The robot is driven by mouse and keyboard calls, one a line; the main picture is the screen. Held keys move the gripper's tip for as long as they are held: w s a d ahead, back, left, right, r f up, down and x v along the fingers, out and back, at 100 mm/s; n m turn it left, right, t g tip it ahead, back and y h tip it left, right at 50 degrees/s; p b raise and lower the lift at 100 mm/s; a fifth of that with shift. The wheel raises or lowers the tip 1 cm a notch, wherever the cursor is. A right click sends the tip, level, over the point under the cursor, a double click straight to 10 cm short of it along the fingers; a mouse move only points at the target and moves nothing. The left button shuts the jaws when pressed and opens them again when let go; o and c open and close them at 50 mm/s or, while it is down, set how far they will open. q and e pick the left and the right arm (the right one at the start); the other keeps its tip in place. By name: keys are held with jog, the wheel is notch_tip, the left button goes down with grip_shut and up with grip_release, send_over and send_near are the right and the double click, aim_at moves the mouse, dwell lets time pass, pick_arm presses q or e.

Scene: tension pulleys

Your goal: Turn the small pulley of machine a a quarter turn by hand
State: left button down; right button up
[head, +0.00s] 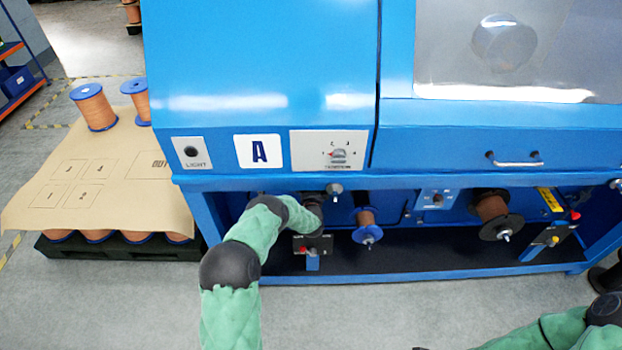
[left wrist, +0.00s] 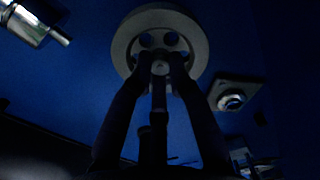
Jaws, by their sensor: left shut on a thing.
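Machine A is the blue cabinet with a white "A" label (head: 258,151) in the head view. In the left wrist view, a pale grey pulley (left wrist: 122,45) with round holes stands against the dark blue machine wall. My left gripper (left wrist: 160,60) has its two dark fingers closed in at the pulley's middle, in front of its face. In the head view my left arm reaches into the recess under the cabinet front, and its hand (head: 313,203) is dark; the pulley and fingertips are hidden there. My right arm shows at the bottom right, with its gripper out of view.
In the wrist view, a metal cylinder (left wrist: 28,22) is at upper left and a square plate with a round fitting (left wrist: 233,97) at right. In the head view, copper spools (head: 367,220) (head: 493,210) sit in the recess. A loaded pallet (head: 120,248) stands left.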

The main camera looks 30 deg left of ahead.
pick_arm(q)
jog(key=shift+w+r+m, duration=0.1)
jog(key=shift+m, duration=0.2)
jog(key=c, duration=1.2)
grip_release()
jog(key=shift+d, duration=0.1)
jog(key=v, duration=1.2)
